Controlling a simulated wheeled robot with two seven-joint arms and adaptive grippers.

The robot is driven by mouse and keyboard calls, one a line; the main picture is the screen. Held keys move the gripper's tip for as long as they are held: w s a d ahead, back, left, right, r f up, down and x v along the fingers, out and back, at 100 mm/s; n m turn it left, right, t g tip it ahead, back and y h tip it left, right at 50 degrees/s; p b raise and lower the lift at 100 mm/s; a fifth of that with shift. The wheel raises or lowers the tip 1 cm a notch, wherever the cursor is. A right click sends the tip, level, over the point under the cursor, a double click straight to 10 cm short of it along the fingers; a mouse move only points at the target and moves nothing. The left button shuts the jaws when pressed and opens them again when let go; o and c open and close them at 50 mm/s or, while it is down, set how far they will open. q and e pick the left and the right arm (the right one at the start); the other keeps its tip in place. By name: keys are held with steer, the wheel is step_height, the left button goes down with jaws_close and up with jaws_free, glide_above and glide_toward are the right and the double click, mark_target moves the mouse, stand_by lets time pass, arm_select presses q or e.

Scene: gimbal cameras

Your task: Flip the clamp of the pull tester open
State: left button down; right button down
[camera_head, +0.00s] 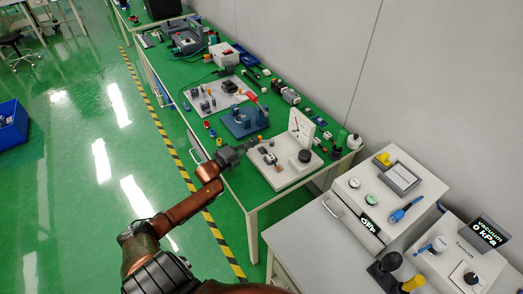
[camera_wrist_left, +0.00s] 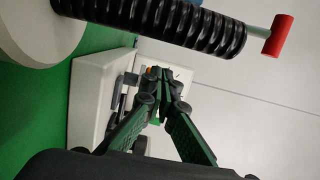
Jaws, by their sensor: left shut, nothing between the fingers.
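The pull tester appears to be the white base plate (camera_head: 285,178) with an upright white dial panel (camera_head: 301,124) and a round black knob (camera_head: 305,156). A small dark fitting (camera_head: 268,157), possibly its clamp, sits on the plate's left part. My left gripper (camera_head: 250,145) is at the plate's left edge, close to that fitting. In the left wrist view my left gripper (camera_wrist_left: 164,74) is shut and empty, its tips in front of the white plate (camera_wrist_left: 88,95). The fingers hide much of the fitting, so I cannot tell the clamp's position or any contact. My right gripper is out of view.
A blue fixture (camera_head: 243,122) with a red handle stands just behind the gripper. In the left wrist view a black ribbed cylinder (camera_wrist_left: 165,22) with a red tip crosses the top, close to the camera. Several small parts lie along the wall.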

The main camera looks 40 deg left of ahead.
arm_select(q)
steer(key=shift+w+a, duration=0.3)
steer(key=shift+a, duration=0.15)
stand_by(0.7)
stand_by(0.4)
steer(key=shift+s+d, duration=0.15)
steer(key=shift+s, duration=0.1)
steer(key=shift+s+d+r+p, duration=0.1)
steer(key=shift+s+d+p, duration=0.2)
steer(key=shift+s+p, duration=0.35)
steer(key=shift+s+d+r+p, duration=0.1)
steer(key=shift+s+d+p, duration=0.2)
steer(key=shift+s+p, duration=0.25)
steer(key=s+a, duration=0.1)
steer(key=s, duration=0.5)
steer(key=s+a, duration=0.1)
steer(key=s, duration=0.2)
steer(key=shift+s+a+f, duration=0.2)
steer(key=shift+s+a, duration=0.05)
steer(key=shift+a, duration=0.05)
steer(key=shift+s+a, duration=0.1)
steer(key=shift+s, duration=0.25)
